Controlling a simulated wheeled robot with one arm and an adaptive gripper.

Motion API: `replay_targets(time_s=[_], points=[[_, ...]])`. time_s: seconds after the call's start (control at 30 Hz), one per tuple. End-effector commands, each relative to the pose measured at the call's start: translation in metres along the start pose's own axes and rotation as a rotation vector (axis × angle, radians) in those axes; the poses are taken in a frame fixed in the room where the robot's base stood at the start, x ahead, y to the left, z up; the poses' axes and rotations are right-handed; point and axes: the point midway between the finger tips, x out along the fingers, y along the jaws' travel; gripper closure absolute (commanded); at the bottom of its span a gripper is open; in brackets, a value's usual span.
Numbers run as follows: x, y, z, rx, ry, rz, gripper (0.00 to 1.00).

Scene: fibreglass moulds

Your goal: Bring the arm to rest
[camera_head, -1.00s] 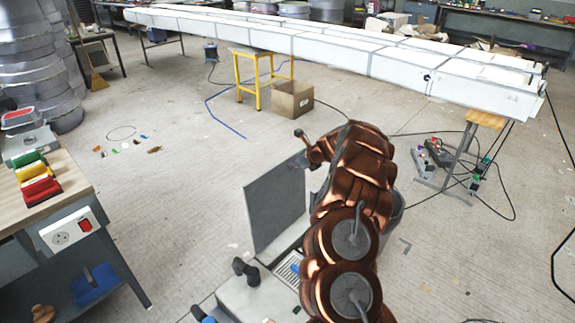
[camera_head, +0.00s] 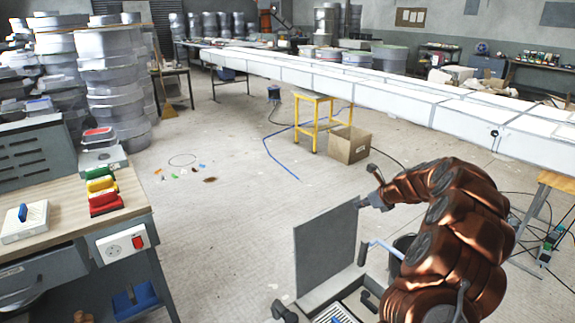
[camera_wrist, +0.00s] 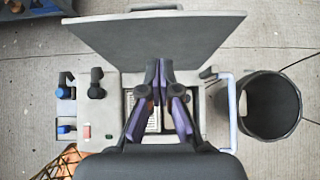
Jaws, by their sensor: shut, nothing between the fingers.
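My arm shows in copper segments at the lower right of the head view, bent over in an arch. Its end, with my gripper (camera_head: 373,186), hangs by the top right corner of an upright dark panel on my own base. In the wrist view my gripper (camera_wrist: 160,68) points over my base toward that panel. Its dark, purple-edged fingers meet at the tips and hold nothing.
A wooden workbench (camera_head: 68,207) with red, yellow and green items stands at left. A long white mould (camera_head: 395,90) crosses the back. A yellow stool (camera_head: 315,120) and cardboard box (camera_head: 348,146) stand before it. Open floor (camera_head: 225,215) lies between bench and base.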

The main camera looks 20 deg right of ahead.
Motion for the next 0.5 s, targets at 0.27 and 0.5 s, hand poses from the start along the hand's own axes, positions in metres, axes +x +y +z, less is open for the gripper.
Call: replay_targets(time_s=[0.27, 0.5], points=[[-0.006, 0.048, 0.025, -0.16, 0.005, 0.07, 1.0], [-0.031, 0.162, 0.056, -0.563, 0.02, 0.24, 1.0]])
